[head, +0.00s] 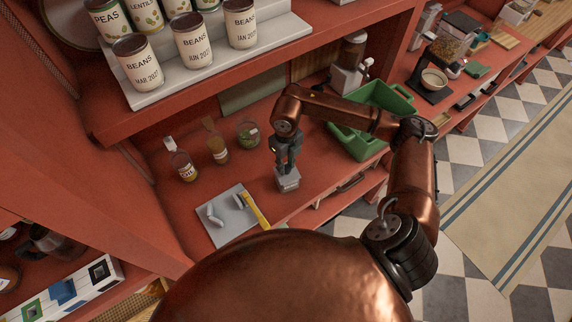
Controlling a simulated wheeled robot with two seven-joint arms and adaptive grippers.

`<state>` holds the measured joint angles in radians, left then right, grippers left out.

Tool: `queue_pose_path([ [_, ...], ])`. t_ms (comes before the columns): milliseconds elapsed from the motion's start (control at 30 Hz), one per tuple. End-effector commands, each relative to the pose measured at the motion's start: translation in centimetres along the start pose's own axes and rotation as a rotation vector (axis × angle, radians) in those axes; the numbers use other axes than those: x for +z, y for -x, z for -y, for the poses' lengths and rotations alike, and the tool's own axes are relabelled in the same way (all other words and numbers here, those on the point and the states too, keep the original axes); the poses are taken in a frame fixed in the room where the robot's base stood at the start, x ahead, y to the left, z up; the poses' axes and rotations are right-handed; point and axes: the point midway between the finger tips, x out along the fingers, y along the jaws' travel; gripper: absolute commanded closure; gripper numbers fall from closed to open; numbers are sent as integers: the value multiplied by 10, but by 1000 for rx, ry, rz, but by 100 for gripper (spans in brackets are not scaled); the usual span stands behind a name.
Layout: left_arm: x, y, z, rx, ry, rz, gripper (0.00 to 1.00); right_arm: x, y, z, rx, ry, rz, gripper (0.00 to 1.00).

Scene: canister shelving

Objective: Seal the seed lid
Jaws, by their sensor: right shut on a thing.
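My right gripper (288,160) points down over the red counter, its fingers shut on the top of a small grey box-like tin (288,181). The tin stands upright on the counter and has a pale label on its front, too small to read. The fingers hide part of its top, so I cannot tell the lid from the body or whether a gap lies between them. My left gripper is not in view.
Several jars (185,168) stand left of the tin. A grey mat (222,231) with white pieces and a yellow-handled tool (256,211) lies in front. A green crate (345,138) stands at right. Labelled cans (137,64) fill the shelf above. The counter's front edge is close.

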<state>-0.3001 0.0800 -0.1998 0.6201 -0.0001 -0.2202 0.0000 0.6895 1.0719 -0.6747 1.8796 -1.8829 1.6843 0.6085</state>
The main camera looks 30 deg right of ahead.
Motion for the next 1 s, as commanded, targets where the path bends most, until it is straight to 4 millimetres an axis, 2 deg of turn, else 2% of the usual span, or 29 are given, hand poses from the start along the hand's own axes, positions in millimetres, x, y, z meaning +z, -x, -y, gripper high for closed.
queue_pose_path([
  [33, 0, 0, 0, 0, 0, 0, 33, 0, 0, 0, 0, 0, 0, 100],
  [67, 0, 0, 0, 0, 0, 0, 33, 0, 0, 0, 0, 0, 0, 76],
  [300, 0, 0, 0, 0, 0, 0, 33, 0, 0, 0, 0, 0, 0, 59],
  [533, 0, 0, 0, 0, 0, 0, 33, 0, 0, 0, 0, 0, 0, 56],
  [767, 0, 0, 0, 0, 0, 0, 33, 0, 0, 0, 0, 0, 0, 41],
  [1000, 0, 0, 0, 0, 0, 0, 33, 0, 0, 0, 0, 0, 0, 40],
])
